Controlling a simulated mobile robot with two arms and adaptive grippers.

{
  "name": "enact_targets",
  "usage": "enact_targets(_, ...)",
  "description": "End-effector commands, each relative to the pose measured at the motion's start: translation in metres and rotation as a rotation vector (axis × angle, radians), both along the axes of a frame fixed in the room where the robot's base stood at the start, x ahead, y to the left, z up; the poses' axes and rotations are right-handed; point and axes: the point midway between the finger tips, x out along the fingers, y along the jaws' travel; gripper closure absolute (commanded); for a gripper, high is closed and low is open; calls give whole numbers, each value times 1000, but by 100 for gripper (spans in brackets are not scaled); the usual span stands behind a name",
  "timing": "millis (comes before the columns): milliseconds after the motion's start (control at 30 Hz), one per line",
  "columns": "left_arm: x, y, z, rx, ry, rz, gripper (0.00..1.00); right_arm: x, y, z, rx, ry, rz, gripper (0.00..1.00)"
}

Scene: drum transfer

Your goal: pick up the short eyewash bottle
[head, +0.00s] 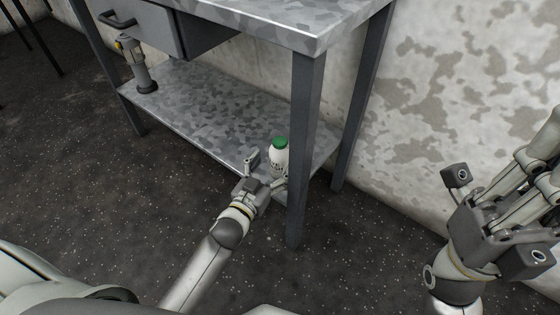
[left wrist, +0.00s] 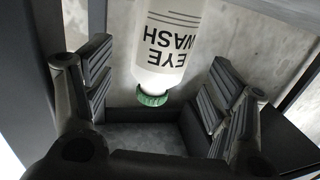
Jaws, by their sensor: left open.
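The short eyewash bottle (head: 279,157) is white with a green cap and stands upright on the table's lower shelf, near the front right leg. My left gripper (head: 266,174) is open at the shelf's front edge, close in front of the bottle, with one finger to its left and one overlapping its lower part. In the left wrist view the bottle (left wrist: 172,45) appears upside down with its "EYE WASH" label, between the directions of the two open fingers (left wrist: 155,100). I cannot tell whether any finger touches it. My right gripper (head: 495,225) is at the right, away from the bottle.
The metal table's lower shelf (head: 195,115) holds a grey tool-like object (head: 140,68) at its left end. The front right leg (head: 303,150) stands right beside the bottle. The tabletop (head: 290,22) and drawer (head: 135,25) are above. The shelf's middle is clear.

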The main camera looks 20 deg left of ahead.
Motion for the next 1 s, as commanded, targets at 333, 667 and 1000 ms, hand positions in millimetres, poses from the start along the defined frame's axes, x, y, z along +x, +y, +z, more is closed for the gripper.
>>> enact_targets(333,43,-7,-4,1,-2,-1,22,-1,1,7,-4,-59,-3,100)
enact_targets(667,49,-8,-3,0,1,0,22,-1,2,10,-5,-66,-3,100)
enact_targets(1000,49,-8,-3,0,1,0,62,-1,2,10,-6,-66,-3,100)
